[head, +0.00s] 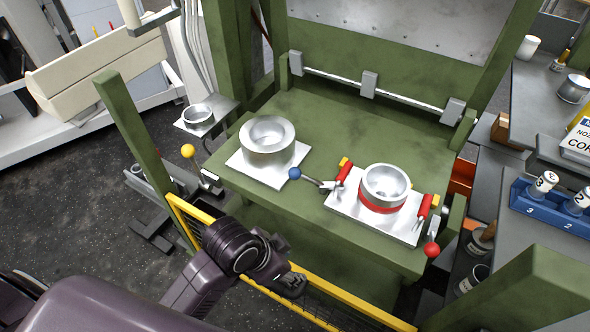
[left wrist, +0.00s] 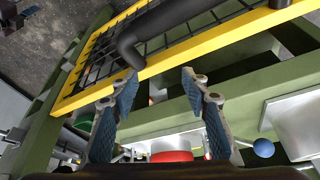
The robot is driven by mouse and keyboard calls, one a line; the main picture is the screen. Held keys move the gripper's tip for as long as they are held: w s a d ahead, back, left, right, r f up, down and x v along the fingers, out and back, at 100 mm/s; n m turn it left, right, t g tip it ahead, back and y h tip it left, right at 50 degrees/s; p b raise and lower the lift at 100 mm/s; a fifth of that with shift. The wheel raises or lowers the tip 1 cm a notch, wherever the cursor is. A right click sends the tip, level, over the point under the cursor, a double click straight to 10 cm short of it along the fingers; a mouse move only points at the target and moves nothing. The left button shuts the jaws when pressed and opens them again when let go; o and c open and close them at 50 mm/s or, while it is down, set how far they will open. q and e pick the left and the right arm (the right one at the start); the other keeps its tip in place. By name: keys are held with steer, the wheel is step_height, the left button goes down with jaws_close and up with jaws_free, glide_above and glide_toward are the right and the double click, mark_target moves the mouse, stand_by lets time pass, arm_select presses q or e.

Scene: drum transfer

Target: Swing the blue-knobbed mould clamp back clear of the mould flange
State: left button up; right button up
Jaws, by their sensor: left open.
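The blue knob (head: 295,174) is at the end of a short lever running right to a clamp (head: 331,186) at the left corner of the right mould's flange (head: 400,228). This clamp has a red handle (head: 344,173). The silver right mould (head: 384,180) has a red band. The blue knob also shows at the right of the left wrist view (left wrist: 263,148). My left gripper (head: 292,284) is low, in front of the table by the yellow rail, apart from the knob. In the left wrist view its fingers (left wrist: 160,75) are spread and empty. My right gripper is out of view.
A yellow-edged mesh guard (head: 345,296) runs along the front of the green table (head: 330,115). Another silver mould (head: 267,138) stands left of the clamp. A yellow knob (head: 188,151) and a red knob (head: 432,250) flank the table. A green post (head: 132,130) rises at left.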

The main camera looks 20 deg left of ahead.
arm_select(q)
steer(key=w+d+r+m, duration=0.3)
steer(key=w+d+m, duration=0.1)
steer(key=w+m, duration=0.25)
step_height(320, 180, up, 11)
steer(key=m+g+y, duration=0.2)
steer(key=m, duration=0.5)
glide_above(294, 170)
steer(key=s, duration=0.1)
steer(key=f, duration=0.5)
steer(key=w+f+p, duration=0.1)
steer(key=f, duration=0.1)
steer(key=shift+f, duration=0.25)
steer(key=shift+c, duration=0.4)
jaws_close()
